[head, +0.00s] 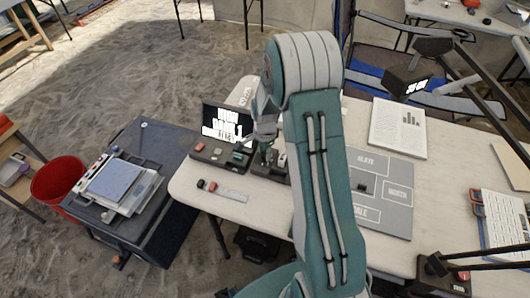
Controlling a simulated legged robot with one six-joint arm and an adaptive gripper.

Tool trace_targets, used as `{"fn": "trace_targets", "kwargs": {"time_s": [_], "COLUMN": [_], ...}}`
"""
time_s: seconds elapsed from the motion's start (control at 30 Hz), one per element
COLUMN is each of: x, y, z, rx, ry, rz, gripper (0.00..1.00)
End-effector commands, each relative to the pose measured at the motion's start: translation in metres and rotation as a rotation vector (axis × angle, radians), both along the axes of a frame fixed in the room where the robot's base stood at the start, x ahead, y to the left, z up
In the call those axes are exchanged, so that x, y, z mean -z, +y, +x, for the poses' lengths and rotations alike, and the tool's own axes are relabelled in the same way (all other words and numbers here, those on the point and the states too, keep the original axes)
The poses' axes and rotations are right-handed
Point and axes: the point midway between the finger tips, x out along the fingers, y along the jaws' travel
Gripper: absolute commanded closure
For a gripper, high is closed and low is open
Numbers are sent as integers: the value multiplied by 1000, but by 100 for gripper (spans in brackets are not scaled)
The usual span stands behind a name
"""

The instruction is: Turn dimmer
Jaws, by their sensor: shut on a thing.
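A black control box (272,172) stands on the white table, close to its left front edge. My gripper (266,146) points down onto the back of this box, partly hidden by my arm. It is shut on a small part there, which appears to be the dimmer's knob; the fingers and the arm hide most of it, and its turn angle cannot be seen. A black screen with white lettering (228,122) stands just left of my gripper. In front of it lies a dark panel (220,154) with a red part and a teal part.
A black lamp arm (484,78) crosses at right. A dark side table (160,215) and red bin (58,178) stand left.

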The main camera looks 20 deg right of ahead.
Motion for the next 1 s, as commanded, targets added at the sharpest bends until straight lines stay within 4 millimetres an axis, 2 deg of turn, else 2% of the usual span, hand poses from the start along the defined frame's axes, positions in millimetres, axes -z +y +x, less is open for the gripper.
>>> {"fn": "trace_targets", "kwargs": {"time_s": [0.7, 1.0], "x": [2, 2], "y": [2, 1], "z": [-1, 0], "rx": [674, 905], "ry": [2, 1], "rz": [1, 1], "gripper": [100, 100]}}
